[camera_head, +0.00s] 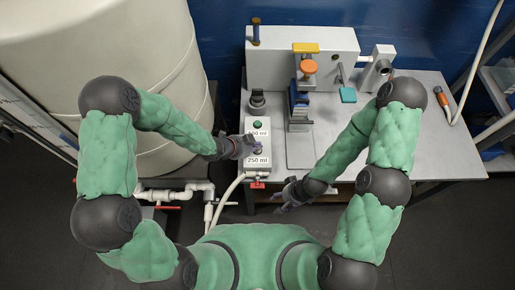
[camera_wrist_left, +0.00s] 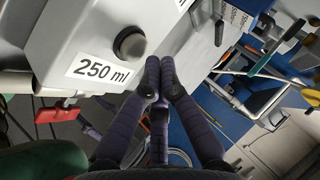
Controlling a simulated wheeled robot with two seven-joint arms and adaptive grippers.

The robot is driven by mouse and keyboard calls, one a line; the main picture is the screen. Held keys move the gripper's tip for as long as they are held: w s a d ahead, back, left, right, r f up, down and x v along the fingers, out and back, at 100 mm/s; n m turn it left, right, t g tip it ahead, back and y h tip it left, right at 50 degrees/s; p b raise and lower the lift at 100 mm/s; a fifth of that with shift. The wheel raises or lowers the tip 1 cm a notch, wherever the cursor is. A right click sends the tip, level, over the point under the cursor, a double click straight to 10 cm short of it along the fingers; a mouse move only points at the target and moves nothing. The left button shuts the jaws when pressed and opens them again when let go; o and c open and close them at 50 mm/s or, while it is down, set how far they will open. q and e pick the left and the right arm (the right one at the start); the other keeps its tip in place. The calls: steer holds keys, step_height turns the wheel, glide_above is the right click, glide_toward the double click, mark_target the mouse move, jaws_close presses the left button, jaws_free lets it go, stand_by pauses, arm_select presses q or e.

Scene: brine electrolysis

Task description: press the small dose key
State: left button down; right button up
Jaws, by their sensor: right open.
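A light-grey dosing box (camera_head: 248,164) stands at the table's left front. It has a green key (camera_head: 257,125) beside a partly covered label and a dark key (camera_head: 258,151) beside a "250 ml" label (camera_head: 257,161). The left wrist view shows a dark round key (camera_wrist_left: 130,43) and the "250 ml" label (camera_wrist_left: 102,69) close up. My left gripper (camera_head: 250,146) is over the box; its fingertips (camera_wrist_left: 160,78) are together and empty, beside the dark key. Contact cannot be told. My right gripper (camera_head: 283,201) is open and empty, in front of the table edge.
A large cream tank (camera_head: 110,50) stands at the left. A grey apparatus (camera_head: 330,62) with an orange knob (camera_head: 308,67) and a yellow-topped part (camera_head: 305,48) stands behind the box. A white hose (camera_head: 226,193) runs in front. The table's right side (camera_head: 440,150) is mostly clear.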

arm_select(q)
steer(key=shift+f, duration=0.1)
stand_by(0.7)
steer(key=shift+f+b, duration=0.35)
steer(key=shift+b, duration=0.2)
steer(key=shift+f+b, duration=0.45)
steer(key=shift+b, duration=0.05)
stand_by(0.7)
stand_by(0.4)
steer(key=shift+r+p, duration=0.65)
steer(key=shift+r, duration=0.25)
steer(key=shift+r+p, duration=1.9)
steer(key=shift+r, duration=0.65)
